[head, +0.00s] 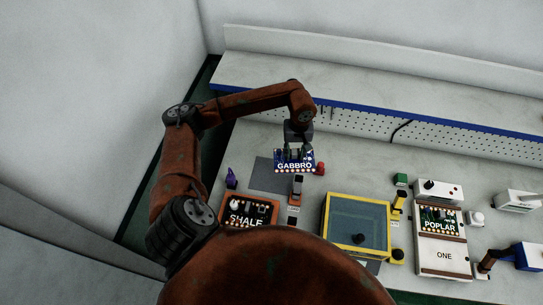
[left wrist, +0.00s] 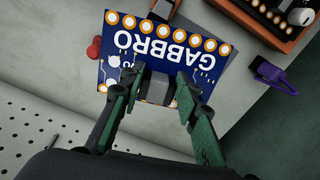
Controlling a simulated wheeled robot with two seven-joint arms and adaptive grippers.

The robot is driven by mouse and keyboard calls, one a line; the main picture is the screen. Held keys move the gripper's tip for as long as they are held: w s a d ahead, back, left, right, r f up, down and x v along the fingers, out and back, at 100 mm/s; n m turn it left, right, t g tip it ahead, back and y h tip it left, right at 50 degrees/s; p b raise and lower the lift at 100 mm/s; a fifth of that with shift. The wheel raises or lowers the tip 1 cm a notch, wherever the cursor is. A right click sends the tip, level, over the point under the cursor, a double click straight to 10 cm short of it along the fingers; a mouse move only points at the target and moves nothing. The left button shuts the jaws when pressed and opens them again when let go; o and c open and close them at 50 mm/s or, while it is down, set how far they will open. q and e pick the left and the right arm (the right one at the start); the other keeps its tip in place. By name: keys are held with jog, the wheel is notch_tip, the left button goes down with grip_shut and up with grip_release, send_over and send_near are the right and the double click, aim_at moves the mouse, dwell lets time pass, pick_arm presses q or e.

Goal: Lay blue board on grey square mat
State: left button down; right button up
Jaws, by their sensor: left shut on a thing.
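The blue board (head: 294,167), marked GABBRO, is in my left gripper (head: 295,152). In the left wrist view the board (left wrist: 150,42) shows its lettering and a row of gold-ringed holes. The left gripper's fingers (left wrist: 160,108) stand on either side of a grey block on the board and are shut on it. The grey square mat (head: 264,178) lies flat on the bench, to the left of the board in the head view. The board covers the mat's right part in the picture; I cannot tell its height above the bench. My right gripper is not in view.
An orange-framed SHALE board (head: 246,211) lies in front of the mat. A purple item (head: 231,178) stands at its left and a red item (head: 321,169) right of the board. A yellow-rimmed tank (head: 357,225) and the POPLAR unit (head: 440,240) are further right.

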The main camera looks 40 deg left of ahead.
pick_arm(q)
jog(key=a+f+n, duration=0.2)
jog(key=f, duration=0.1)
jog(key=a+f+n, duration=0.1)
jog(key=shift+s+a+f+p, duration=0.25)
jog(key=shift+s+f+p, duration=0.15)
notch_tip(320, 180, down, 3)
jog(key=s+a+n, duration=0.2)
jog(key=a, duration=0.1)
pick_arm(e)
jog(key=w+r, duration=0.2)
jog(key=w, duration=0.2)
pick_arm(q)
jog(key=n+b, duration=0.2)
jog(key=b, duration=0.3)
send_over(273, 173)
notch_tip(273, 173, down, 8)
jog(key=shift+w+a+f, duration=0.1)
jog(key=shift+w, duration=0.05)
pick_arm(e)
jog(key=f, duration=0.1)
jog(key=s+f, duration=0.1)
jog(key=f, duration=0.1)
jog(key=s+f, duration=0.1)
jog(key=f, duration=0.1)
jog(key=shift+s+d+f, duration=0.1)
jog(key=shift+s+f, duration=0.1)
